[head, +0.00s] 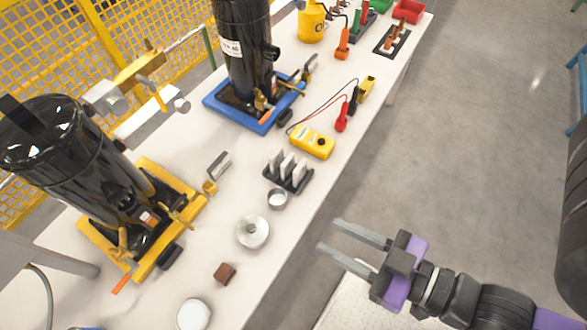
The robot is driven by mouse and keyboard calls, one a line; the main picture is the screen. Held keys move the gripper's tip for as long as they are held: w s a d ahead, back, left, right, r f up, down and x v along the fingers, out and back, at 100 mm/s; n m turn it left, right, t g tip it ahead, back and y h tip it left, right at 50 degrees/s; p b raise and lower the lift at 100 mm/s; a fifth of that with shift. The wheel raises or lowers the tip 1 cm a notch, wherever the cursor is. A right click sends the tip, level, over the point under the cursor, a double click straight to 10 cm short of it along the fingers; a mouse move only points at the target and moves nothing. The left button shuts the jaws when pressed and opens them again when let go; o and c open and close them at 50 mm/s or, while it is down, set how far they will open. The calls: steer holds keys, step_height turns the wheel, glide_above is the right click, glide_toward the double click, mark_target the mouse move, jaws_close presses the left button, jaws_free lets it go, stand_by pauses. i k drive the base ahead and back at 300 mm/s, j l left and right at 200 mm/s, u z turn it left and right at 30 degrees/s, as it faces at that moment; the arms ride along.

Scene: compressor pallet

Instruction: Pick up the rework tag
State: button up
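I cannot tell for certain which thing is the rework tag. A small black rack (288,180) on the white table holds a few upright pale grey-white cards (287,164), whose markings are too small to read. A thin orange strip (122,284) shows at the front corner of the yellow pallet, and another orange piece (266,118) shows on the blue pallet. My gripper (328,235) is open and empty, with its two grey fingers apart. It is past the table's right edge in the picture, below and right of the rack, touching none of these.
Black compressors stand on the yellow pallet (88,232) and blue pallet (213,101). A yellow multimeter (312,142) with leads lies beyond the rack. A metal ring (277,198), silver disc (253,232), brown block (224,272) and white disc (194,314) sit nearer. Grey floor (440,150) is open at right.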

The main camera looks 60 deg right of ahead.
mark_target(287, 166)
steer(key=i+j+z, duration=0.1)
steer(key=i+j, duration=0.6)
